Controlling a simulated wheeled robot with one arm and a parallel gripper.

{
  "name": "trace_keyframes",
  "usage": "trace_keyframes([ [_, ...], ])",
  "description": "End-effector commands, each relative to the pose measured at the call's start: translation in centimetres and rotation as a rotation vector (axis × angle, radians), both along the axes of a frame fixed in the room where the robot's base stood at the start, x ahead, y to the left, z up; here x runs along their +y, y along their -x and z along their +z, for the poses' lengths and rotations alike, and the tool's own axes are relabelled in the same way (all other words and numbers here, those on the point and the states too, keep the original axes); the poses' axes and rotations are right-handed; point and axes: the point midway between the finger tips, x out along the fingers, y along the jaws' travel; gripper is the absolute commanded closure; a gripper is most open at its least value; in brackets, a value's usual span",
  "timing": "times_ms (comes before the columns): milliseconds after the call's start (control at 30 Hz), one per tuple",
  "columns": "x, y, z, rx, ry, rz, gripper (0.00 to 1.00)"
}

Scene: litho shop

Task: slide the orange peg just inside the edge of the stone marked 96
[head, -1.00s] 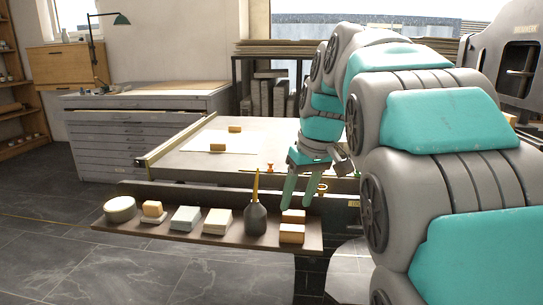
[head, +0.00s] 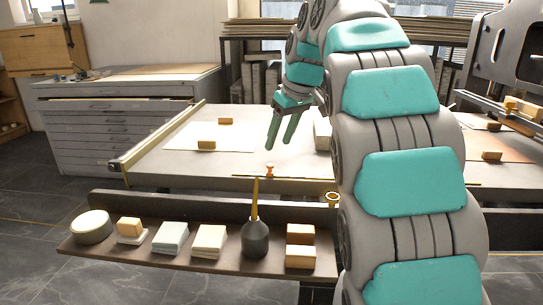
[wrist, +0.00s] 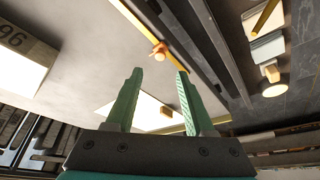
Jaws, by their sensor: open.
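The small orange peg (head: 269,171) stands near the front edge of the grey table, by a thin yellow strip. In the wrist view the peg (wrist: 159,52) shows beyond the fingertips, between their lines. The stone marked 96 (wrist: 20,50) is pale with a dark numbered side and lies at the wrist view's left edge. In the head view a pale block that looks like this stone (head: 322,133) is partly hidden by my arm. My gripper (head: 281,145) is open and empty, above the table and behind the peg; its fingers show in the wrist view (wrist: 160,72).
A white sheet (head: 185,136) with two wooden blocks lies on the table (head: 150,168). A front shelf (head: 130,250) holds a round tin, several blocks and a dark bulb with a yellow spout (head: 255,235). A press with an orange-brown plate (head: 500,145) stands right.

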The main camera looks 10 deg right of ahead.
Motion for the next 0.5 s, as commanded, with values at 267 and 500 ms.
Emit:
trace_keyframes([
  [267, 0.6, -1.1, -3.4, 0.006, 0.001, -0.001, 0.47],
  [500, 1.1, -2.1, -6.1, 0.004, 0.000, -0.001, 0.47],
])
